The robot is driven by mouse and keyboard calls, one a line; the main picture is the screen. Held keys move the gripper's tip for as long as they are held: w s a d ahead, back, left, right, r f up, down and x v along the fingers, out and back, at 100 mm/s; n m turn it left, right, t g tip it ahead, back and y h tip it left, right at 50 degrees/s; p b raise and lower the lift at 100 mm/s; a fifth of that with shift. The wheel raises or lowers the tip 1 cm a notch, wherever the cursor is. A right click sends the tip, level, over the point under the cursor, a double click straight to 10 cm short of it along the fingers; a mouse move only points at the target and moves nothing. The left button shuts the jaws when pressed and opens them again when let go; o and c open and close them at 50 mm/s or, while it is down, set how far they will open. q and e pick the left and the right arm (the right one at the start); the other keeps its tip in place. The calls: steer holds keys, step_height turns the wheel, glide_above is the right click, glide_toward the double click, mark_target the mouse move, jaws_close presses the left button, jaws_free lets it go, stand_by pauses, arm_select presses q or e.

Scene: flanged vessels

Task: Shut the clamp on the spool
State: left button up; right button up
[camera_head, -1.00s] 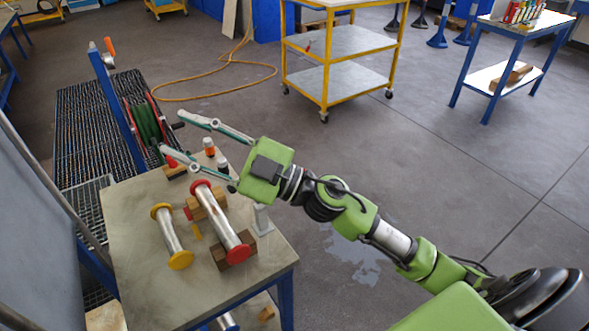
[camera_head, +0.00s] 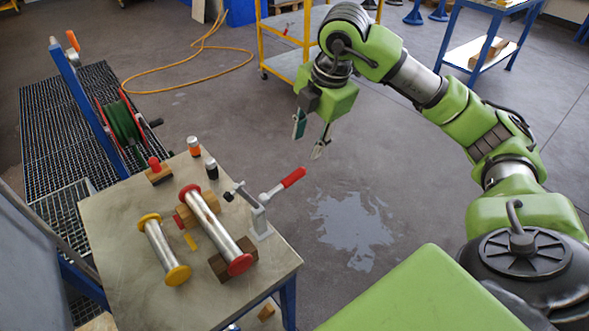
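The spool (camera_head: 216,229) is a silver pipe with red end flanges, lying on wooden blocks on the bench. The clamp (camera_head: 260,221) stands just right of it, with a grey upright and a red-tipped handle (camera_head: 291,178) pointing out to the right, past the bench edge. Its black-tipped arm (camera_head: 231,194) points left towards the spool; I cannot tell whether it touches the pipe. My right gripper (camera_head: 310,137) is above and right of the handle, fingers pointing down, apart and empty. My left gripper is not in view.
A second spool (camera_head: 161,247) with yellow flanges lies left on the bench (camera_head: 121,214). A red-topped piece on wood (camera_head: 157,171) and two small bottles (camera_head: 203,159) stand at the back. A hose reel (camera_head: 123,124) is behind.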

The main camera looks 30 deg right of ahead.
mark_target(297, 173)
steer(key=p+x, duration=0.2)
steer(key=x, duration=1)
steer(key=shift+a+f, duration=0.1)
steer(key=shift+f, duration=0.6)
steer(key=shift+w, duration=0.1)
jaws_close()
